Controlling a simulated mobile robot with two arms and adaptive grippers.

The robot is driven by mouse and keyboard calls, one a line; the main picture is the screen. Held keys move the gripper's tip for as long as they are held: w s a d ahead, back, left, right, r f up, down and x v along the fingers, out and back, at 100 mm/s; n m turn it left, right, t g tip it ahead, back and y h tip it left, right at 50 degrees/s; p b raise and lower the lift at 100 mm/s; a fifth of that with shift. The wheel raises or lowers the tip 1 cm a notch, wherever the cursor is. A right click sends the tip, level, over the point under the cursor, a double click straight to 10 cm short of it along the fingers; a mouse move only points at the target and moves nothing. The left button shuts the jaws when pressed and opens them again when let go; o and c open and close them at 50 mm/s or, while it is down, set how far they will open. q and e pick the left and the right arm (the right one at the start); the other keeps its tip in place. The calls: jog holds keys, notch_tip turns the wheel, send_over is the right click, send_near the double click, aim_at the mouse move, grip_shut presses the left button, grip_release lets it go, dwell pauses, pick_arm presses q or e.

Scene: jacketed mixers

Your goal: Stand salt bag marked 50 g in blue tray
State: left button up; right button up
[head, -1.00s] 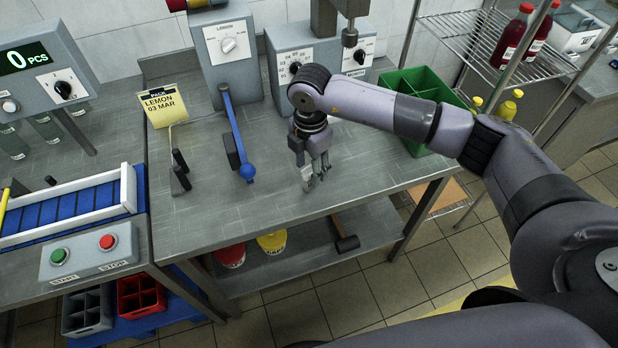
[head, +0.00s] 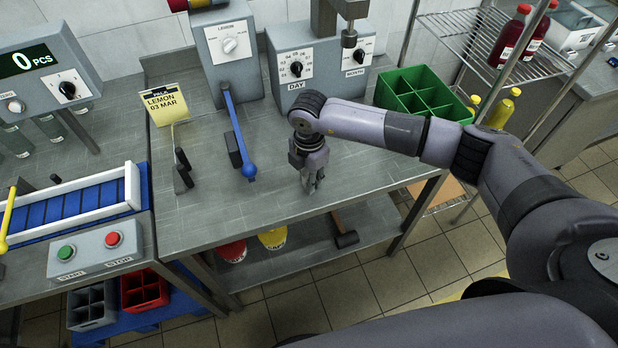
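No salt bag marked 50 g shows in the head view, and I see nothing there that I can name as the blue tray. My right gripper (head: 313,186) hangs fingers down above the front part of the grey steel table (head: 260,205). No object shows in it. Its fingers look close together, but they are small and seen at an angle, so I cannot tell whether they are open or shut. My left gripper is not in view.
A blue-handled lever (head: 237,135), a yellow LEMON card (head: 166,104) and a DAY dial box (head: 293,70) stand left of and behind my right gripper. A green crate (head: 424,92) is at right. A hammer (head: 345,238) lies on the lower shelf.

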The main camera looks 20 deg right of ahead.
grip_shut()
jog(key=shift+r, duration=0.1)
